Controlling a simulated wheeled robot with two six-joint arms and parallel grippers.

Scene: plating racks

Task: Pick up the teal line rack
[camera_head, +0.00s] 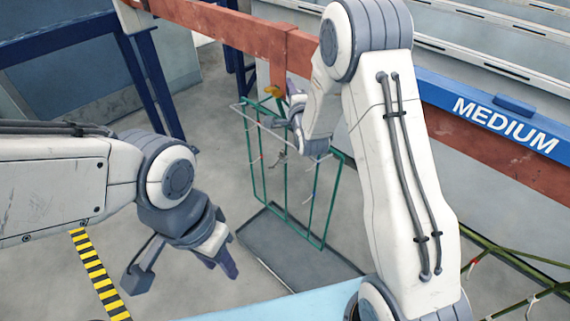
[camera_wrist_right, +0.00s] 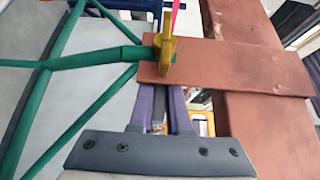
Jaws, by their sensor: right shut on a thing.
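The teal line rack (camera_head: 286,187) is a thin upright frame with small hooks and wires on its bars. It is below the red-brown beam, near a yellow hook (camera_head: 273,91). In the right wrist view its teal bars (camera_wrist_right: 92,57) meet at the yellow hook (camera_wrist_right: 167,48). My right gripper (camera_head: 291,105) is at the rack's top, its purple fingers (camera_wrist_right: 160,100) shut on it just below the hook. The exact grip point is partly hidden. My left gripper (camera_head: 224,267) is empty, low on the left, apart from the rack; its finger gap is unclear.
The red-brown beam (camera_head: 455,140) crosses above the rack, with a blue "MEDIUM" sign (camera_head: 505,125) at right. A dark grey tray (camera_head: 300,262) lies on the floor below the rack. Blue posts (camera_head: 150,75) stand at left. Another green rack (camera_head: 525,262) is at lower right.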

